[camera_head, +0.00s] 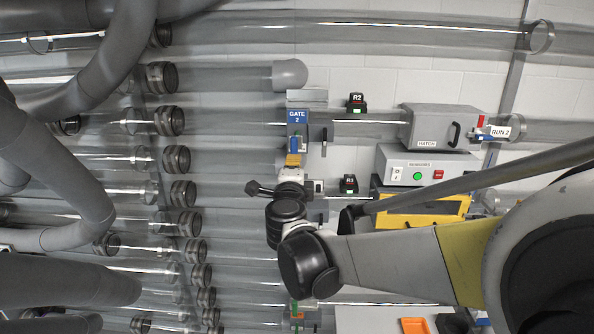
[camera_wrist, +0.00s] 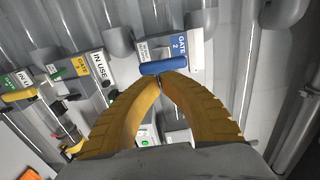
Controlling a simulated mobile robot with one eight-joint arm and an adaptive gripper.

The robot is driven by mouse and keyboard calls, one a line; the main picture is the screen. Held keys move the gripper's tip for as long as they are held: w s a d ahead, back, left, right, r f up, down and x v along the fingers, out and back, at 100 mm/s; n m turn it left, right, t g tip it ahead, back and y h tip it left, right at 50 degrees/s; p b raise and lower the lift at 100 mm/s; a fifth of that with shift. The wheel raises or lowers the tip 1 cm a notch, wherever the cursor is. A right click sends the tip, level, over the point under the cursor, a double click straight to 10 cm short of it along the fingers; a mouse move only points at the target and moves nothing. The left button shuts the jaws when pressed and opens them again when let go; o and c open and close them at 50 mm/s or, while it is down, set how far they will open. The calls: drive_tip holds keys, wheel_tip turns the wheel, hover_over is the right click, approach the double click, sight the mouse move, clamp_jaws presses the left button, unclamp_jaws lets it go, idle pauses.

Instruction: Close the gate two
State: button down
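The gate two plate carries a blue "GATE 2" sign (camera_head: 297,117), which also shows in the wrist view (camera_wrist: 180,45). Its blue handle (camera_head: 294,145) sits just below the sign; in the wrist view the handle (camera_wrist: 163,65) is a short blue bar lying crosswise. My gripper (camera_wrist: 161,77) has yellow ribbed fingers whose tips come together right at the handle's near edge. Whether a thin part of the handle is between them cannot be seen. In the head view my gripper (camera_head: 293,160) is directly below the blue handle, and they look very close or touching.
A hatch box (camera_head: 430,127) and a sensors box (camera_head: 420,168) stand right of the gate. R2 (camera_head: 356,103) and R1 (camera_head: 348,184) devices are nearby. Clear tubes run across behind. A gate 3 sign (camera_wrist: 80,66) and a yellow handle (camera_wrist: 20,96) show left in the wrist view.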

drive_tip(key=w, duration=0.4)
drive_tip(key=w, duration=0.6)
drive_tip(key=w+b, duration=0.1)
drive_tip(key=w, duration=0.2)
drive_tip(key=shift+w+d, duration=0.25)
drive_tip(key=shift+w, duration=0.15)
drive_tip(key=shift+s+r, duration=0.1)
